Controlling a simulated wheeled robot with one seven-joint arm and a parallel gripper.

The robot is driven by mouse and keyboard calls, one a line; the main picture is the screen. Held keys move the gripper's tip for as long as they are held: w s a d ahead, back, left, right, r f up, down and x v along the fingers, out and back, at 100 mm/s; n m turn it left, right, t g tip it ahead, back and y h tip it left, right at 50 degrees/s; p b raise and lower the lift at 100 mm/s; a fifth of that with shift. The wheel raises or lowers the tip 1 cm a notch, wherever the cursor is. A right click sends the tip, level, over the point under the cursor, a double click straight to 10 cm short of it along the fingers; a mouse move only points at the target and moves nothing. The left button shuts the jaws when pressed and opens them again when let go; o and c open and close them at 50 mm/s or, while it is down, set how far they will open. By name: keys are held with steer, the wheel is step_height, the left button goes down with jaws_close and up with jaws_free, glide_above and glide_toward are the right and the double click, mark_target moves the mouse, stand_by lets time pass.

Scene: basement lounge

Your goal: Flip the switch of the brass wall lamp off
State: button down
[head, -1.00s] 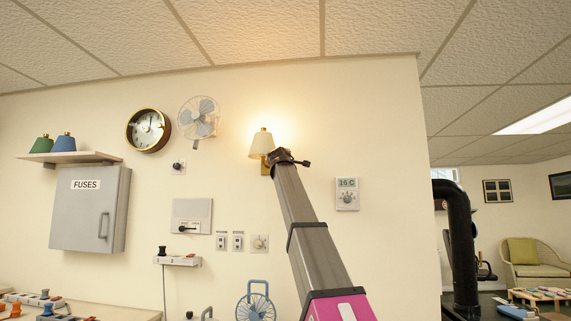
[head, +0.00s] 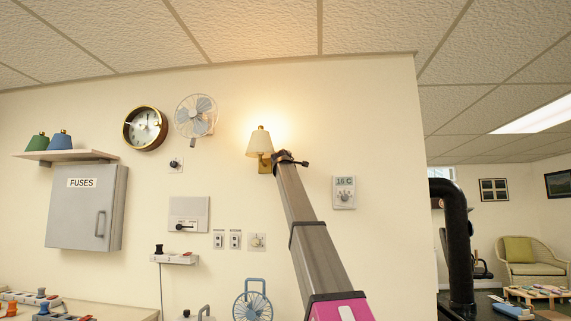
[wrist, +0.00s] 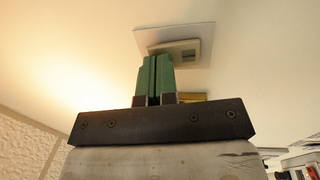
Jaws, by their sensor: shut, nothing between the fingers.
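The brass wall lamp (head: 260,143) is lit, with a cream shade on a brass wall mount (head: 265,166) and a warm glow on the wall around it. My arm reaches up to it, and my gripper (head: 290,158) is at the right side of the mount, partly covering it. I cannot tell if they touch. The lamp's switch cannot be made out in the head view. In the wrist view my gripper's green fingers (wrist: 154,75) are together and empty. A small brass-coloured piece (wrist: 192,97) shows just beside them.
In the wrist view a pale plate with a raised frame (wrist: 180,51) lies beyond the fingertips. A 16 C thermostat (head: 344,192) is right of the lamp. A fan (head: 196,116), a clock (head: 145,128) and a fuse box (head: 87,208) are to the left.

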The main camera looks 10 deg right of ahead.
steer(key=shift+w, duration=0.1)
steer(key=shift+w, duration=0.1)
stand_by(0.4)
steer(key=v, duration=1.1)
